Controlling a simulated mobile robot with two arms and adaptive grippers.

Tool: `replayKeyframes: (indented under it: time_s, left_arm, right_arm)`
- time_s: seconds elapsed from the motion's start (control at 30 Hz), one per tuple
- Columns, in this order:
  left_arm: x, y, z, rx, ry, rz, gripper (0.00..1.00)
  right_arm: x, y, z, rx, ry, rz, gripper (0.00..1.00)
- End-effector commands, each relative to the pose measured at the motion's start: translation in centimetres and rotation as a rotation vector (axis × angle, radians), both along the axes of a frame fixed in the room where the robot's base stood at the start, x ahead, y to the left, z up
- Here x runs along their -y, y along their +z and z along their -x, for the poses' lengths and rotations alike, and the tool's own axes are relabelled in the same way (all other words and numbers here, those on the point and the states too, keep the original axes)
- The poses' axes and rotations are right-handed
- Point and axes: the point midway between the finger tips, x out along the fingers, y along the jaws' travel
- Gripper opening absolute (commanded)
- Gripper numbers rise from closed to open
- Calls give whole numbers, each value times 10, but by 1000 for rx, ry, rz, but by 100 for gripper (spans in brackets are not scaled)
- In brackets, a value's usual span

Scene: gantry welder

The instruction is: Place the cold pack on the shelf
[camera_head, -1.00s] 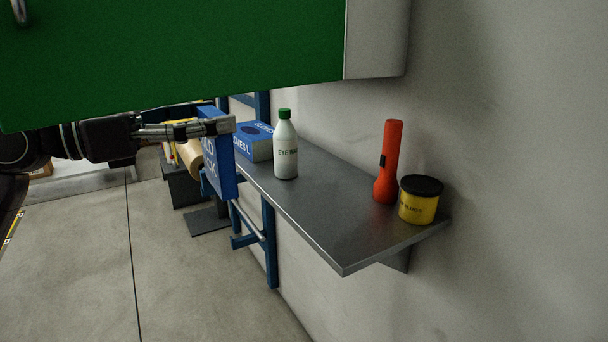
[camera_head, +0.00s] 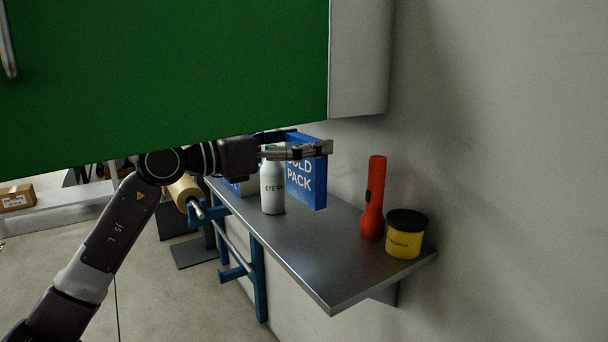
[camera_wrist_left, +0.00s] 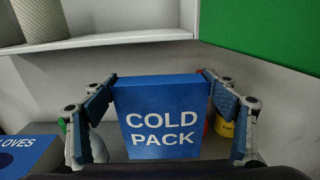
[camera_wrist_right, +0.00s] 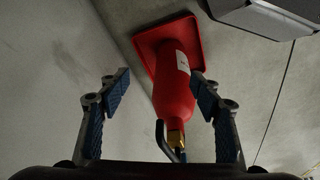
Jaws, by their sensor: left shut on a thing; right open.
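The cold pack (camera_head: 306,178) is a flat blue box with white lettering, held upright above the shelf in the head view. My left gripper (camera_head: 322,148) is shut on its upper part. In the left wrist view the cold pack (camera_wrist_left: 160,115) sits between the two fingers (camera_wrist_left: 160,85). The grey metal shelf (camera_head: 310,255) runs along the wall, with bare surface in front of and below the pack. My right gripper (camera_wrist_right: 160,85) shows only in the right wrist view, open, with nothing held between its fingers.
On the shelf stand an eye wash bottle (camera_head: 272,190), a red flashlight (camera_head: 372,200) and a yellow tub with black lid (camera_head: 404,240). A blue gloves box (camera_wrist_left: 25,152) is at the left. A green cabinet (camera_head: 160,75) overhangs above.

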Motion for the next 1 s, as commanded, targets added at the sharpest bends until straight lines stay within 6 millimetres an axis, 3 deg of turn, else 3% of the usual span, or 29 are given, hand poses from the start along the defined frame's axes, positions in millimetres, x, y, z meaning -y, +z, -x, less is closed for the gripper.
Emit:
replayKeyframes:
  time_s: [0.03,0.27,0.5,0.97,1.0]
  left_arm:
    - [-2,-13,0,-3,1,2,34]
    - [-3,-32,1,0,1,2,34]
    - [-3,-66,1,-3,1,3,34]
    - [0,-71,-1,0,1,2,34]
    - [0,-72,-1,-2,1,1,82]
  right_arm:
    - [0,3,-1,2,0,0,58]
    - [0,19,-2,11,-1,-1,58]
    - [1,39,-2,22,-3,-1,58]
    - [1,47,-2,24,-4,-1,58]
    - [1,49,-2,27,-4,-2,58]
